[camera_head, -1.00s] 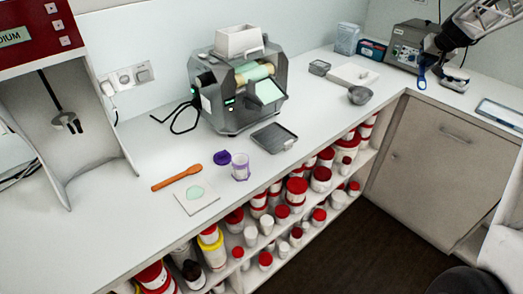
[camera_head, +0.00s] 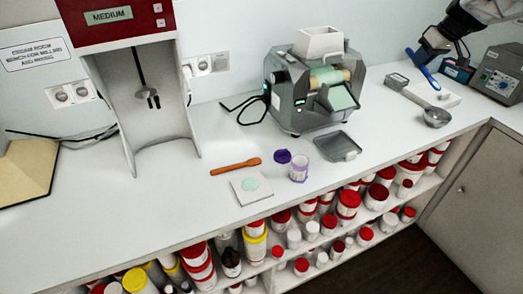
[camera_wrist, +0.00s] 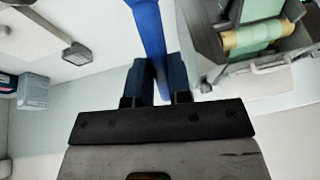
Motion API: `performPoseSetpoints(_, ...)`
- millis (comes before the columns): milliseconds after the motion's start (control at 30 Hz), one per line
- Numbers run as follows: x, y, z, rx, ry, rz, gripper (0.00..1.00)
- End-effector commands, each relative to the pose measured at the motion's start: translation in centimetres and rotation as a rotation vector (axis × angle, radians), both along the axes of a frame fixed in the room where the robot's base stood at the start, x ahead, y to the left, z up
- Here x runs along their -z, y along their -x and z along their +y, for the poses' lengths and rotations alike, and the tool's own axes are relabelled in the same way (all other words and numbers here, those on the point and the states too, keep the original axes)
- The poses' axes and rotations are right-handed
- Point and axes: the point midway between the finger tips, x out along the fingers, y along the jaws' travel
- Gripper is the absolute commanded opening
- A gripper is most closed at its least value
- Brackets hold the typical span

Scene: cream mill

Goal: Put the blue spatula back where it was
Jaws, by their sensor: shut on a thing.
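The blue spatula (camera_head: 424,70) is held in my gripper (camera_head: 436,52) above the back right of the counter. It hangs at a slant, its lower end toward the white board. In the wrist view the blue spatula (camera_wrist: 150,35) runs up from between the two dark fingers of my gripper (camera_wrist: 160,85), and its far end is cut off by the frame edge. The fingers are shut on it. An orange spatula (camera_head: 236,168) lies on the counter beside a white tile (camera_head: 240,190) with a pale green smear.
The roller mill (camera_head: 310,95) stands left of my gripper. A grey tray (camera_head: 338,146), a purple-rimmed jar (camera_head: 299,168) and a purple lid (camera_head: 282,156) lie in front. A metal scoop (camera_head: 435,116), a white board (camera_head: 440,95) and a control box (camera_head: 502,75) are at right.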

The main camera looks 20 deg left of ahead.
Motion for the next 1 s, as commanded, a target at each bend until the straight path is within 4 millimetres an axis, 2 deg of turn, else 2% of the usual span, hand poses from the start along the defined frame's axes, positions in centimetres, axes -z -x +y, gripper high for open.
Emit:
performPoseSetpoints(33,-0.2,0.4,1.6,-0.042,0.007,0.002,0.0)
performPoseSetpoints(200,-0.7,1.9,6.1,-0.189,0.036,0.015,0.0)
performPoseSetpoints(633,-1.7,6.8,16.4,-0.554,0.114,0.026,0.0)
performPoseSetpoints(800,-1.5,9.1,20.0,-0.687,0.147,0.023,0.0)
performPoseSetpoints(1000,-0.2,12.0,23.9,-0.827,0.186,0.016,0.0)
